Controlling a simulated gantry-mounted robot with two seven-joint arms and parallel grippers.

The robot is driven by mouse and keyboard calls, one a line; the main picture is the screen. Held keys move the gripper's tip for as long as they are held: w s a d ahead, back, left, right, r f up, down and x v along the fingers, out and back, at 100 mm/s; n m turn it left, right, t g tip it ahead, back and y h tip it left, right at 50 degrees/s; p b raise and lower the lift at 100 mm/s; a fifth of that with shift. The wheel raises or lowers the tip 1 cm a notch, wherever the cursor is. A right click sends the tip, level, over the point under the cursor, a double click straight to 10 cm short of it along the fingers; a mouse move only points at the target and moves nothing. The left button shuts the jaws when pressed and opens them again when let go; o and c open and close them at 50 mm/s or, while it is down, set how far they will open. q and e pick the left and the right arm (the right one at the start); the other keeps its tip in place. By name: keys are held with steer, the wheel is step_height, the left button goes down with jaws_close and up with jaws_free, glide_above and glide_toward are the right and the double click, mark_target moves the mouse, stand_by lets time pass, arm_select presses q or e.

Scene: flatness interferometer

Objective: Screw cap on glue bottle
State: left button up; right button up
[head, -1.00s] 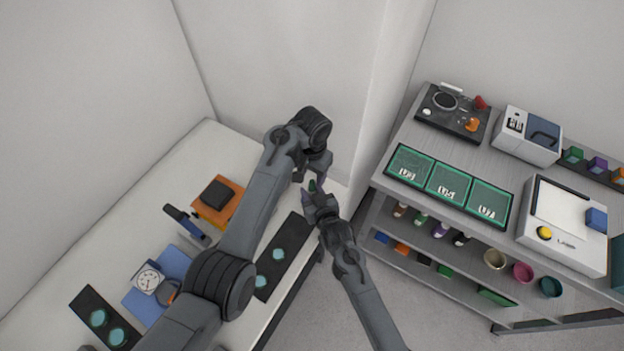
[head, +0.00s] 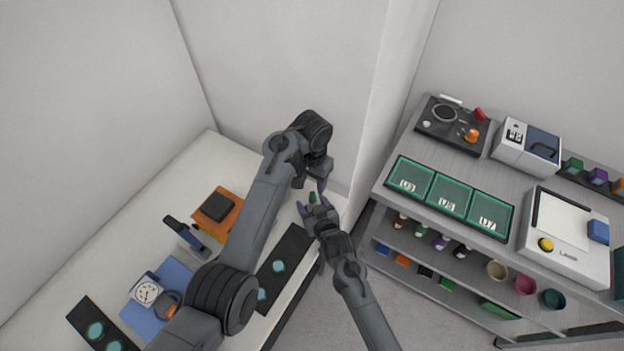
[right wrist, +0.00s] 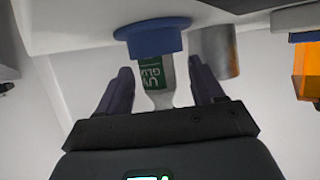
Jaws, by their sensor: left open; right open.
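The glue bottle (right wrist: 155,78) has a green label with inverted lettering in the right wrist view. It meets a blue round piece (right wrist: 150,38) at the white surface. My right gripper (right wrist: 158,92) is open, one finger on each side of the bottle, with visible gaps. In the head view, a small green part of the bottle (head: 312,198) shows between the open fingers of my right gripper (head: 314,205). My left gripper (head: 309,183) is open just above it, its tips partly hidden. I cannot make out the cap in either view.
A grey cylinder (right wrist: 215,52) stands close beside the bottle. An orange block (head: 217,208), a dial gauge (head: 147,291) and black strips with teal discs (head: 283,262) lie on the white table (head: 160,205). A grey shelf unit (head: 385,190) stands at right.

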steer(key=p+v, duration=0.1)
steer(key=v, duration=1)
stand_by(0.6)
